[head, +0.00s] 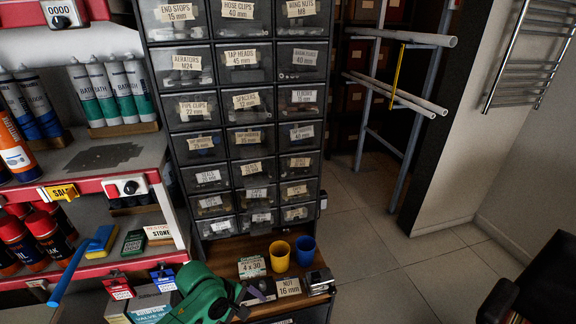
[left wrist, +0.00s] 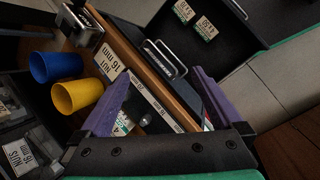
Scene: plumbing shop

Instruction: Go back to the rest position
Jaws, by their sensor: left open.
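My left gripper (left wrist: 162,78) is open, with its two purple fingers spread apart in the left wrist view. In the head view my green left gripper (head: 243,297) is at the bottom, in front of the small wooden ledge (head: 232,246) of the drawer cabinet. A white-labelled surface with a small metallic piece (left wrist: 145,120) shows between the fingers in the left wrist view; I cannot tell whether it is touched. My right gripper is not in view.
A yellow cup (head: 279,256), a blue cup (head: 305,251) and a "NUT 16 mm" label (head: 288,287) are on the ledge. The labelled drawer cabinet (head: 243,100) rises behind. Stocked shelves (head: 100,155) stand left. Tiled floor (head: 385,250) is clear right; a dark chair (head: 545,285) is far right.

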